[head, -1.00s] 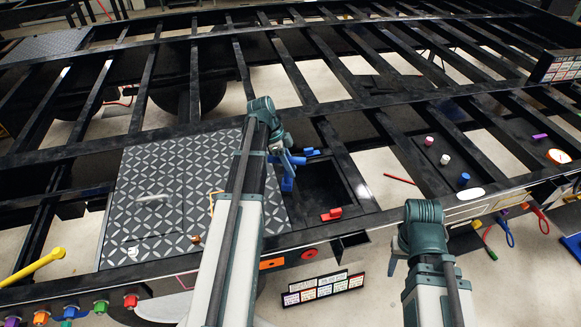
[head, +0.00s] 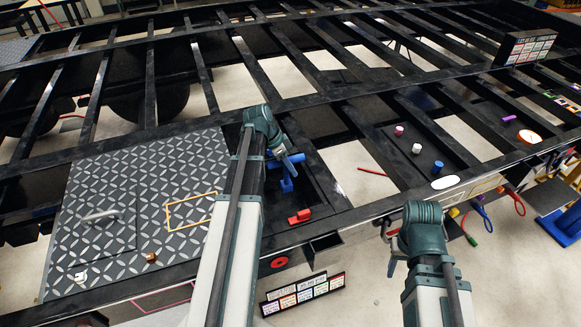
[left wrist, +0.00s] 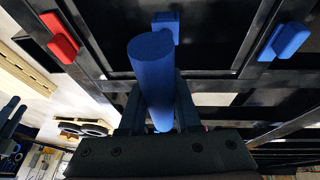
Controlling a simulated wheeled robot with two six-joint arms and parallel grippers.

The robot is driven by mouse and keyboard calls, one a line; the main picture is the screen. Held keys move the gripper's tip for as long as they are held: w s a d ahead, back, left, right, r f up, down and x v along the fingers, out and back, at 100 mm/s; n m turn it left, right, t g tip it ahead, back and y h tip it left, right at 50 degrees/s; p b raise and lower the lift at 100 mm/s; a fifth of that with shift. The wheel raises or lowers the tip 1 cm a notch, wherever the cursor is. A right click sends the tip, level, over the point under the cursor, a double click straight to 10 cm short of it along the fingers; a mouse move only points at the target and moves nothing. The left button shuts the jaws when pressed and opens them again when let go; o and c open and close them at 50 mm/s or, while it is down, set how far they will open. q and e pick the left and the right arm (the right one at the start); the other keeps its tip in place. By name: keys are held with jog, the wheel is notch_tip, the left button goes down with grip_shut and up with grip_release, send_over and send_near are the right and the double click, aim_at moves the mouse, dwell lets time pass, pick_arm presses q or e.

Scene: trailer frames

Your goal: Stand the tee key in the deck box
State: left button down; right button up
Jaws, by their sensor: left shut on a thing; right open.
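The blue tee key (head: 287,184) is in my left gripper (head: 284,163). In the left wrist view its round blue bar (left wrist: 153,80) lies between the fingers (left wrist: 155,110), end toward the camera. The deck box (head: 322,197) is a dark open recess in the black frame, right of the patterned deck plate. The key appears over the box's left part; I cannot tell its height or whether it touches anything. The arm hides part of the box's left side. My right gripper (head: 391,262) is open and empty, in front of the frame's near edge.
The patterned plate (head: 130,205) lies left. White (head: 416,149) and blue (head: 438,165) cylinders stand right. A sign rack (head: 302,294) is in front.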

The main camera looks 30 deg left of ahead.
aim_at(290, 182)
pick_arm(q)
notch_tip(290, 182, down, 6)
jog(key=b, duration=0.4)
jog(key=shift+b, duration=0.4)
pick_arm(e)
notch_tip(290, 182, down, 6)
pick_arm(q)
jog(key=shift+f, duration=0.15)
pick_arm(e)
jog(key=shift+f, duration=0.15)
pick_arm(q)
notch_tip(290, 182, down, 7)
jog(key=b, duration=0.7)
jog(key=shift+r, duration=0.2)
pick_arm(e)
notch_tip(290, 182, down, 7)
pick_arm(q)
jog(key=shift+f+b, duration=0.5)
jog(key=shift+f, duration=0.05)
pick_arm(e)
jog(key=shift+f, duration=0.4)
pick_arm(q)
jog(key=c, duration=0.5)
grip_release()
pick_arm(e)
jog(key=shift+r, duration=0.1)
